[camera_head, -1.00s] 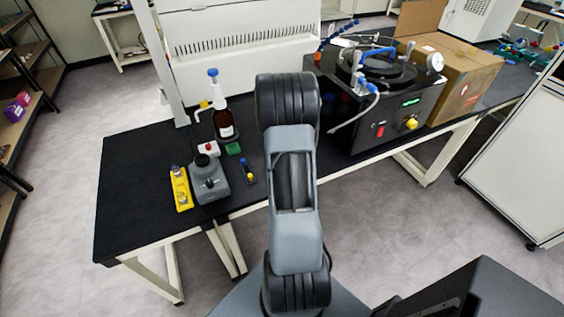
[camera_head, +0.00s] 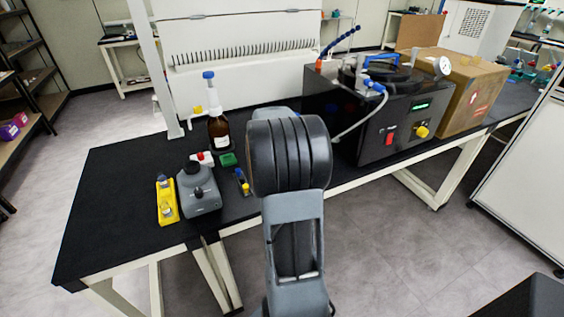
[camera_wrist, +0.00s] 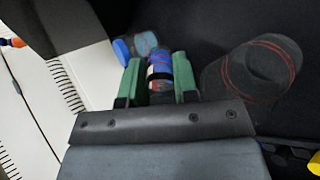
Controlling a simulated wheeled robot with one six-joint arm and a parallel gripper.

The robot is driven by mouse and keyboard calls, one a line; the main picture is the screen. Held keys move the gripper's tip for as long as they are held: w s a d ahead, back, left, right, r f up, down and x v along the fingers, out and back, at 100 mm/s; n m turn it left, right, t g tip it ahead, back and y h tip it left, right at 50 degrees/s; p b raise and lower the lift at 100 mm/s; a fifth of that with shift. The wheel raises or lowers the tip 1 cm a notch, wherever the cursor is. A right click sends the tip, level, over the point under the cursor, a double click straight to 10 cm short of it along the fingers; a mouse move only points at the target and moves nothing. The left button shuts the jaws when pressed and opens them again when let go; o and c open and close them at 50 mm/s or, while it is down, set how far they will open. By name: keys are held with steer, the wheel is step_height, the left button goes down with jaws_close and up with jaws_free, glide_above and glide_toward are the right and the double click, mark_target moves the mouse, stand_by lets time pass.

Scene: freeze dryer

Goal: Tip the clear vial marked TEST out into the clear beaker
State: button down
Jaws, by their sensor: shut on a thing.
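In the wrist view, my gripper (camera_wrist: 160,82) has its two green fingers closed on a small clear vial (camera_wrist: 158,68) with blue, red and white showing on it. I cannot read its marking. To the right of the fingers, apart from them, is a clear beaker (camera_wrist: 255,75) with red lines, over a dark surface. In the head view my own arm hides the gripper, and I cannot make out the vial or beaker there.
A blue-capped clear item (camera_wrist: 122,48) lies just left of the fingers. On the black bench (camera_head: 110,210) stand a grey mixer (camera_head: 198,190), a yellow rack (camera_head: 166,200) and a brown bottle (camera_head: 218,128). The black freeze dryer (camera_head: 350,125) and a cardboard box (camera_head: 470,90) are farther right.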

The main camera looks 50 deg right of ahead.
steer(key=shift+f+b, duration=0.25)
steer(key=shift+b, duration=0.55)
steer(key=shift+r+t+h+b, duration=0.2)
steer(key=shift+h+b, duration=0.75)
steer(key=shift+b, duration=1.45)
steer(key=shift+r+t+h+b, duration=0.15)
steer(key=shift+h+b, duration=0.8)
steer(key=shift+b, duration=1.45)
steer(key=shift+s+a+r+h+b, duration=0.1)
steer(key=shift+a+r+h+b, duration=0.3)
steer(key=shift+b, duration=0.95)
steer(key=shift+a+r+h+b, duration=0.2)
steer(key=shift+r+h+b, duration=0.35)
steer(key=shift+b, duration=0.75)
steer(key=shift+a+r+t+h+b, duration=0.15)
steer(key=shift+h+b, duration=0.6)
steer(key=shift+b, duration=1.85)
steer(key=shift+a+r+t+h+b, duration=0.15)
steer(key=shift+h+b, duration=0.55)
steer(key=shift+b, duration=1.9)
